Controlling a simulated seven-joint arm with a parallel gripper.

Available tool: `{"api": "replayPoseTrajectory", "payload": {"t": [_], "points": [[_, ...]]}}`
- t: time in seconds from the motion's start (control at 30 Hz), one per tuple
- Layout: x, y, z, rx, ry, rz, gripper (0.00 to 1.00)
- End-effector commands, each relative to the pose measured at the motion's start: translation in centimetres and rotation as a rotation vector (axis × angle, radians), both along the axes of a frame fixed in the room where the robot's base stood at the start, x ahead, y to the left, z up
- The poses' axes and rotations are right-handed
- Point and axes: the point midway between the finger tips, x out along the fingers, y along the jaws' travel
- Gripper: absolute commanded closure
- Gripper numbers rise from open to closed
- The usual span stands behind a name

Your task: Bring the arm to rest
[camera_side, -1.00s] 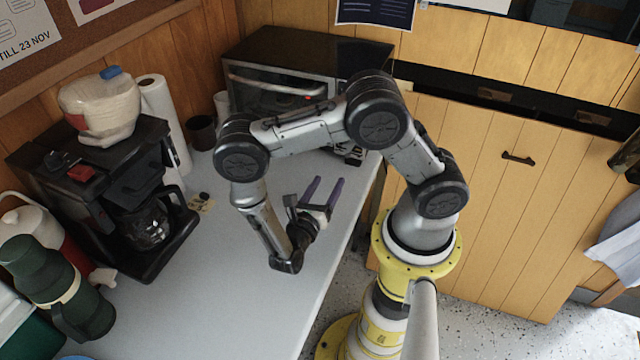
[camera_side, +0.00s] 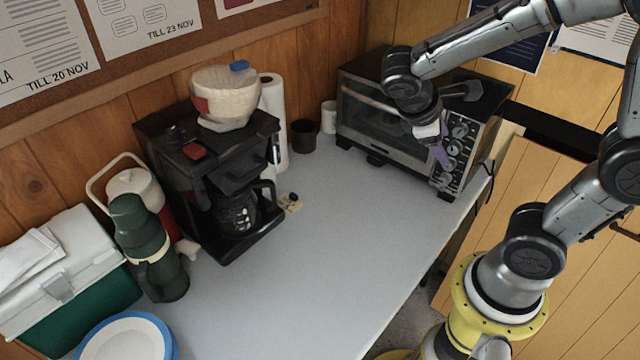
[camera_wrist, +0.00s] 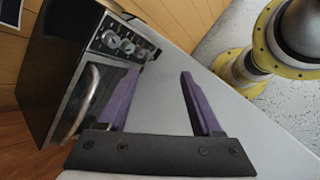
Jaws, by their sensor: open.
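My gripper (camera_side: 440,146) is in front of the toaster oven's control panel in the side view, with its purple fingers pointing down. In the wrist view my gripper (camera_wrist: 160,95) shows both purple fingers spread wide apart with nothing between them. The toaster oven (camera_side: 385,121) stands at the back right of the counter, and its door looks shut. In the wrist view the toaster oven (camera_wrist: 62,62) is at upper left, partly behind the left finger. I cannot tell whether any finger touches it.
A coffee maker (camera_side: 168,150) with a glass carafe stands at the counter's left, near a paper towel roll (camera_side: 273,125). A green flask (camera_side: 143,245), a green cool box (camera_side: 95,305) and a blue-rimmed plate (camera_side: 125,338) are at lower left. The middle of the counter (camera_side: 310,265) is clear.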

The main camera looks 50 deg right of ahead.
Motion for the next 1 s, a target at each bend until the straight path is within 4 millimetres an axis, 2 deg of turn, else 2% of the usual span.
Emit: {"api": "replayPoseTrajectory", "payload": {"t": [0.03, 0.2, 0.43, 0.63, 1.0], "points": [[-1.0, 0.4, 1.2, 0.06, -0.1, -0.042, 0.34], [-4.0, 3.2, 3.7, 0.283, -0.416, -0.161, 0.34], [-6.0, 7.9, 5.4, 0.574, -0.752, -0.258, 0.34], [-5.5, 10.3, 4.8, 0.7, -0.804, -0.313, 0.34], [-5.1, 10.4, 5.0, 0.708, -0.82, -0.314, 0.34]]}}
